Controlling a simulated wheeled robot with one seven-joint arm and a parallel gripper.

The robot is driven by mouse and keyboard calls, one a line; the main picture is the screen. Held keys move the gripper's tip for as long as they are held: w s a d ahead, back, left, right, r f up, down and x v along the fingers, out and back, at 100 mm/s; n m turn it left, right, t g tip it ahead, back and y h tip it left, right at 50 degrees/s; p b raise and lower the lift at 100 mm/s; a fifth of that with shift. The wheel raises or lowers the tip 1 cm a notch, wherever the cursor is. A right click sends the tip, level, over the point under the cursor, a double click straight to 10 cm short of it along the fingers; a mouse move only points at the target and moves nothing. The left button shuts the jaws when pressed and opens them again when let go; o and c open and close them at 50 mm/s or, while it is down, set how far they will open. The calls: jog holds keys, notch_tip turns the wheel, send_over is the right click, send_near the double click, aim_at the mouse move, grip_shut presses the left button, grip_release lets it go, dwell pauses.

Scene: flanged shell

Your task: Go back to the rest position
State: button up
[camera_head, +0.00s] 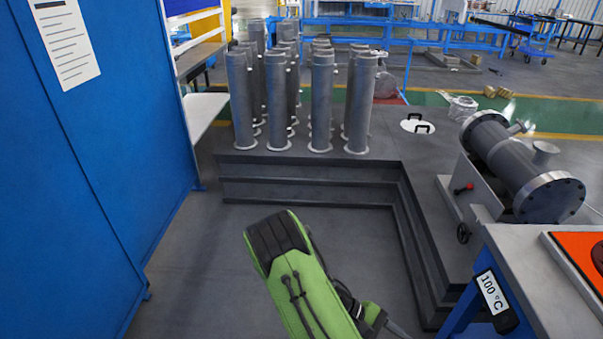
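My arm, a green link with a black cap, rises from the bottom middle of the picture over the bare floor. Its fingers do not show, so I cannot see my gripper or whether it holds anything. A grey flanged shell (515,165) lies on its side on a stand at the right, with a bolted dark flange facing me. My arm is apart from it.
A blue cabinet (90,150) closes the left side. Upright grey flanged pipes (319,105) stand on a stepped dark platform (300,170) ahead. Floor (210,260) is clear between.

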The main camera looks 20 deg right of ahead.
jog(key=w+a+r+m+t+y, duration=0.35)
jog(key=a+r+y, duration=0.2)
jog(key=r, duration=0.25)
jog(key=s+a+r+t+y, duration=0.2)
jog(key=s+a+r+t, duration=0.3)
jog(key=r, duration=0.4)
jog(key=s+a+r+t+y, duration=0.2)
jog(key=a+r+t, duration=0.4)
jog(key=r, duration=0.3)
notch_tip(320, 180, up, 16)
jog(key=p, duration=1.6)
jog(key=shift+f, duration=0.15)
